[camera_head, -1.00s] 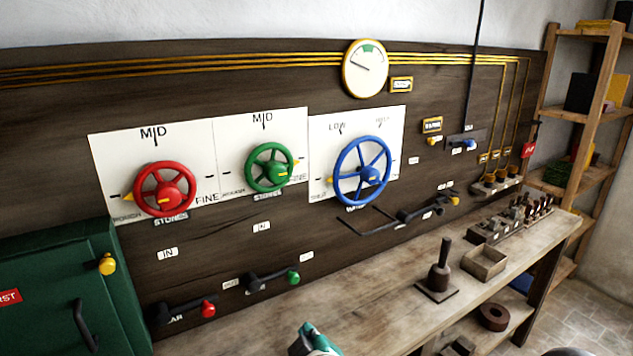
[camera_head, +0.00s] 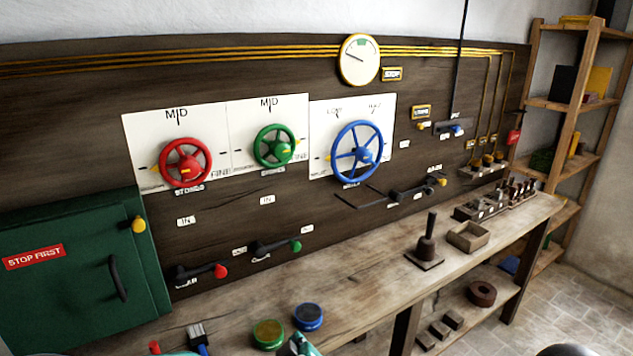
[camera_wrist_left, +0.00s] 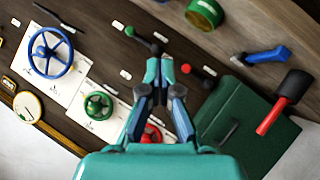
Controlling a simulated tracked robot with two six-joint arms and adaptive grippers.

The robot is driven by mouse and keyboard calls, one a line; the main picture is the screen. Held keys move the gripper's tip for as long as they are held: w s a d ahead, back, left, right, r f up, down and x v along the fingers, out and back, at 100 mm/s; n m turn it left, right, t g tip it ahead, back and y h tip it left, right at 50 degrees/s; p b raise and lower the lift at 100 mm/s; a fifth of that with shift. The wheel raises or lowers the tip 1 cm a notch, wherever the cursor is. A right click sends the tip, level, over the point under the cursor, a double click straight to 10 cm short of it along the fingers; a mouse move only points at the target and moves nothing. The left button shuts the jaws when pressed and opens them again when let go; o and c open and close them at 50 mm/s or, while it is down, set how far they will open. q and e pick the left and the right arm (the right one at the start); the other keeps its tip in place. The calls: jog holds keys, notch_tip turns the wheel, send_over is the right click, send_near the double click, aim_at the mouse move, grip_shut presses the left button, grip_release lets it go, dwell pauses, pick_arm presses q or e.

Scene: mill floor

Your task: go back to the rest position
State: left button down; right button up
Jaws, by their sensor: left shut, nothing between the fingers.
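My left gripper (camera_head: 301,345) shows as a teal tip at the bottom edge of the head view, in front of the bench. In the left wrist view my left gripper (camera_wrist_left: 160,66) has its fingertips together with nothing between them. Behind them is the panel with the red handwheel (camera_head: 185,162), the green handwheel (camera_head: 274,146) and the blue handwheel (camera_head: 357,150). My fingers partly cover the red wheel in the wrist view. My right gripper is not in view.
The wooden bench (camera_head: 372,270) runs along the panel. A green cabinet (camera_head: 75,285) stands left, shelves (camera_head: 565,105) right.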

pick_arm(q)
jog(key=s+a+f+m+g+h, duration=0.1)
jog(key=s+a+f+m+g, duration=0.15)
jog(key=f, duration=0.85)
jog(key=s+a+f+m+g+h, duration=0.2)
jog(key=s+a+f+g, duration=0.15)
jog(key=f, duration=0.65)
jog(key=s+a+f+m+g+h, duration=0.1)
jog(key=s+f+g, duration=0.1)
jog(key=s+f, duration=0.3)
jog(key=s+a+f+m+g+h, duration=0.1)
jog(key=s+f+g, duration=0.2)
jog(key=s, duration=0.9)
jog(key=shift+s+a+f+g+h, duration=0.3)
jog(key=shift+s+a+f+h, duration=0.1)
jog(key=shift+f, duration=0.55)
jog(key=shift+w+m, duration=0.1)
jog(key=shift+m, duration=0.15)
jog(key=shift+d, duration=0.1)
